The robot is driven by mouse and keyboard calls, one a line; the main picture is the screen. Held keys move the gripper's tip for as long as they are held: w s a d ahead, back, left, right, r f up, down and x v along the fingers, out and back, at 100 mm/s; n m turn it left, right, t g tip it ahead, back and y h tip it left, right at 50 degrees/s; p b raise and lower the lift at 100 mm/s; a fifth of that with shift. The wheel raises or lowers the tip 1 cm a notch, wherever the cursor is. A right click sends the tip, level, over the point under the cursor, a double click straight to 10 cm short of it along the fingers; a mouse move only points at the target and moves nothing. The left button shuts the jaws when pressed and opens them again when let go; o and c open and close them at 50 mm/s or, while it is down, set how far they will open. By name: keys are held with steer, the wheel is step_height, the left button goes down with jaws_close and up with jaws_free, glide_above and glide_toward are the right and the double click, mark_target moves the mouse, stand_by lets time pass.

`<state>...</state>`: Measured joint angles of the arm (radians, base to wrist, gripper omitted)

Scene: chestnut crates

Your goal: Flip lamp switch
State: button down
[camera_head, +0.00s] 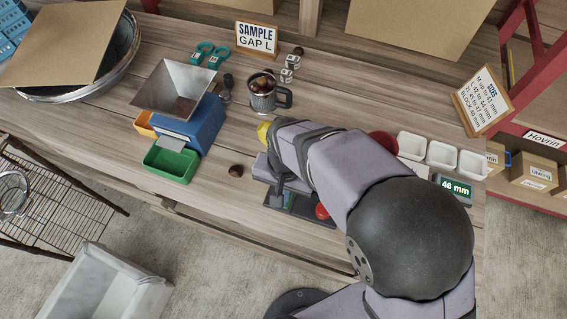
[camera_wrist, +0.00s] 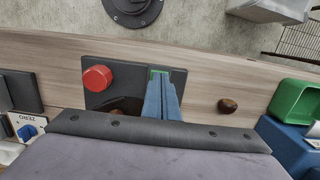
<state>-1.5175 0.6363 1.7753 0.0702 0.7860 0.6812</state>
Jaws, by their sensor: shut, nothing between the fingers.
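A dark panel (camera_wrist: 122,72) lies on the wooden bench in the wrist view. It carries a round red button (camera_wrist: 98,78) and a small green part (camera_wrist: 159,72), which may be the lamp switch; I cannot tell its position. My gripper (camera_wrist: 162,88) is shut and empty, its blue fingers over the panel, with the tips at or just beside the green part. Contact is unclear. In the head view my arm covers much of the panel (camera_head: 275,199), with the red button (camera_head: 322,211) at its right. A yellow piece (camera_head: 263,132) shows beside my arm; I cannot tell whether it is the lamp.
A chestnut (camera_wrist: 228,105) lies beside the panel. A green bin (camera_head: 171,164) and blue sorter with a metal hopper (camera_head: 178,88) stand left. A mug of chestnuts (camera_head: 265,95) is behind. White trays (camera_head: 442,155) and a 46 mm display (camera_head: 454,189) are right.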

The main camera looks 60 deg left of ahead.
steer(key=shift+s+d+f, duration=0.1)
steer(key=shift+d+f, duration=0.1)
steer(key=shift+d, duration=0.05)
steer(key=shift+a, duration=0.15)
steer(key=shift+w+a+r+p, duration=0.1)
steer(key=shift+w+a+p, duration=0.2)
steer(key=shift+w+a, duration=0.3)
steer(key=shift+r, duration=0.15)
steer(key=shift+r+p, duration=0.55)
steer(key=shift+p, duration=0.05)
step_height(320, 180, up, 13)
steer(key=b, duration=0.1)
steer(key=shift+w+a+f, duration=0.15)
steer(key=shift+w+a, duration=0.15)
steer(key=shift+w, duration=0.05)
